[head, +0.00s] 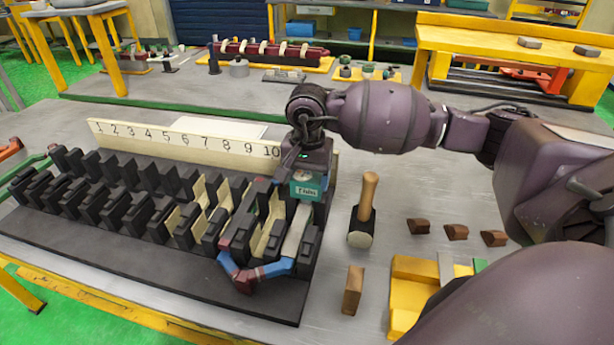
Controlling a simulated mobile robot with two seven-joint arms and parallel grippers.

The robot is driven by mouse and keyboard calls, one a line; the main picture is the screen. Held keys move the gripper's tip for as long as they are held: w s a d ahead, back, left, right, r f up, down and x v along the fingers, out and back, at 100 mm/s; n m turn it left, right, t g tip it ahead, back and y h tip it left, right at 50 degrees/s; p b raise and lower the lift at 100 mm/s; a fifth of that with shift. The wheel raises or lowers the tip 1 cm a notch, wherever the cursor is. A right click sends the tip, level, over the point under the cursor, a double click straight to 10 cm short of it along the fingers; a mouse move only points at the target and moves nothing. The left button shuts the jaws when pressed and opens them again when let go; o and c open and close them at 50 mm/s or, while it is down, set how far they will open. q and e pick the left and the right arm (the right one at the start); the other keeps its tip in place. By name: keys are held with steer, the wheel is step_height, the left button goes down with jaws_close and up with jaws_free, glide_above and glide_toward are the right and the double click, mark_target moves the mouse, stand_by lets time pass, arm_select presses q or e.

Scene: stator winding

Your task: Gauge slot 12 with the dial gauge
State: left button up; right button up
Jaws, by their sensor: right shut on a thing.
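The black slotted stator block (160,270) lies on the table at left, with rows of upright teeth. A cream number strip (180,140) behind it reads 1 to 10; any higher numbers are hidden behind my right gripper. My right gripper (306,172) points down over the block's right end. It is shut on the teal dial gauge (307,188), whose small label is hard to read. A pale grey strip (296,232) lies in a slot just below the gauge; I cannot tell whether it belongs to the gauge. My left gripper is not in view.
A coil with red and blue sections (258,272) loops out at the block's front right. A mallet (363,215), brown wedges (456,232), a wooden block (353,290) and a yellow holder (408,295) stand to the right. Cream liners (187,222) fill several slots.

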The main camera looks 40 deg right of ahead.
mark_target(307, 177)
steer(key=o, duration=1)
step_height(307, 177, up, 11)
steer(key=shift+f, duration=0.1)
stand_by(1.6)
